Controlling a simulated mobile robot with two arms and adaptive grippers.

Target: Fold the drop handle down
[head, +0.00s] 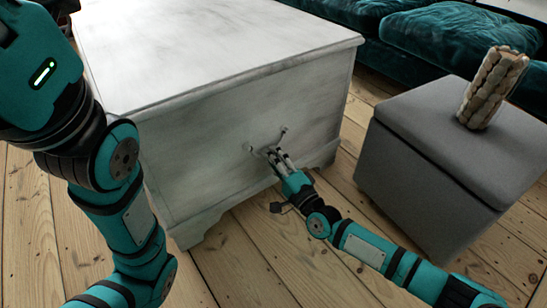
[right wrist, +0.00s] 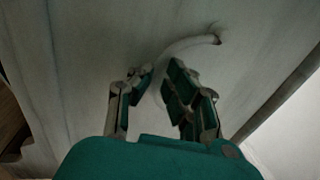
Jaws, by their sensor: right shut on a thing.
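The drop handle (head: 283,132) is a small pale bail on the end panel of a whitewashed wooden chest (head: 215,145). My right gripper (head: 274,153) is at the handle, with its fingers against it. In the right wrist view, the handle (right wrist: 190,43) is a pale curved bar running from its mount on the panel down between the fingers of my right gripper (right wrist: 160,74), which is shut on it. The fingers hide the lower part of the handle. My left arm crosses the left of the head view, and its gripper is outside the picture.
A grey upholstered ottoman (head: 430,165) stands to the right of the chest, with a beige woven cylindrical object (head: 492,88) on top. A teal velvet sofa (head: 450,40) is behind. Bare floorboards (head: 265,255) are in front of the chest.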

